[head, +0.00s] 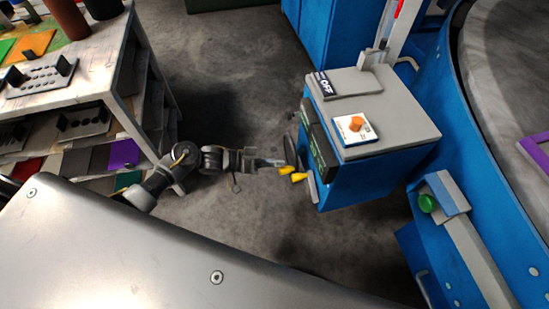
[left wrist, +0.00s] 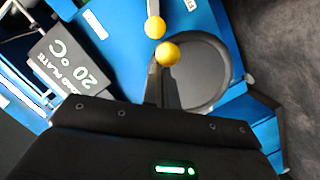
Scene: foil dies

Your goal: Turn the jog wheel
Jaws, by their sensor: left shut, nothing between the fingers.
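The jog wheel (left wrist: 205,70) is a dark round disc on the side of a blue machine box, seen face-on in the left wrist view. In the head view only a dark edge of it (head: 291,146) shows. A yellow ball knob (left wrist: 168,54) shows over the wheel's left part, right in front of my left fingers. My left gripper (head: 278,163) is shut and empty, its fingers pointing at the box; in the left wrist view its dark fingers (left wrist: 165,88) end close to the knob. I cannot tell whether they touch it. My right gripper is not in view.
A grey lever with a second yellow ball (left wrist: 155,27) is beside the wheel. The box top (head: 378,100) carries an orange knob (head: 356,123). A workbench (head: 95,85) stands at left; grey floor lies between.

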